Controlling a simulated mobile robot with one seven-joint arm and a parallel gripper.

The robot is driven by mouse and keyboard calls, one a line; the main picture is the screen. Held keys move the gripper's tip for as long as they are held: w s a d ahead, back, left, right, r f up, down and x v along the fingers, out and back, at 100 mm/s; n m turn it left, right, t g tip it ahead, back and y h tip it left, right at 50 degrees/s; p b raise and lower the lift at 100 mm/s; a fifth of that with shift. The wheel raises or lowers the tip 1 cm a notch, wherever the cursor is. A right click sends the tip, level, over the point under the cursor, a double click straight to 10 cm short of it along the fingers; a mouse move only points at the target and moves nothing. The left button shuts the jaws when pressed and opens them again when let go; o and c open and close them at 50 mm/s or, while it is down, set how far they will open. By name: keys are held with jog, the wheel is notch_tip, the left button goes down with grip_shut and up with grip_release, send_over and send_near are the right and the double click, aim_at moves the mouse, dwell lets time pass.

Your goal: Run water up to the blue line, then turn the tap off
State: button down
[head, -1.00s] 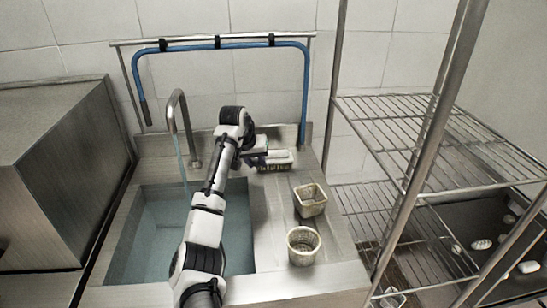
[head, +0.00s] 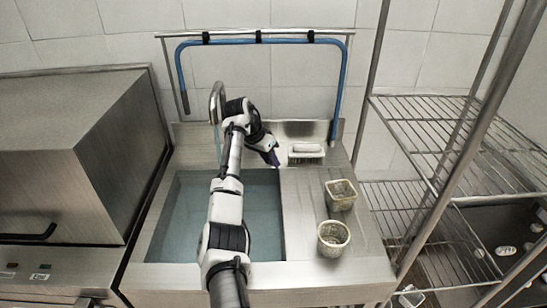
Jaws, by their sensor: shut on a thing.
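The grey gooseneck tap (head: 214,95) stands at the back of the steel sink, its base hidden behind my arm. A thin bluish water stream (head: 218,140) hangs from its spout. Bluish water (head: 185,215) covers the basin floor, and the basin walls show above it. I cannot make out the blue line. My gripper (head: 273,158) is low at the back ledge, right of the tap and left of the brush. It is shut, apparently on the tap handle, but my arm and gripper hide the handle and the hold.
Two perforated baskets, one square (head: 341,195) and one round (head: 333,238), stand on the drainboard. A blue pipe (head: 260,41) runs behind. A wire rack (head: 450,140) stands right, a steel cabinet (head: 75,150) left.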

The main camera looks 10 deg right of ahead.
jog(key=shift+w+a+r, duration=0.15)
jog(key=shift+a+r, duration=0.1)
jog(key=shift+r, duration=0.05)
jog(key=c, duration=1.4)
grip_release()
jog(key=shift+c, duration=0.2)
jog(key=o, duration=0.3)
jog(key=shift+f, duration=0.15)
jog(key=shift+r+b, duration=1.6)
jog(key=shift+r, duration=8.4)
jog(key=shift+c, duration=0.3)
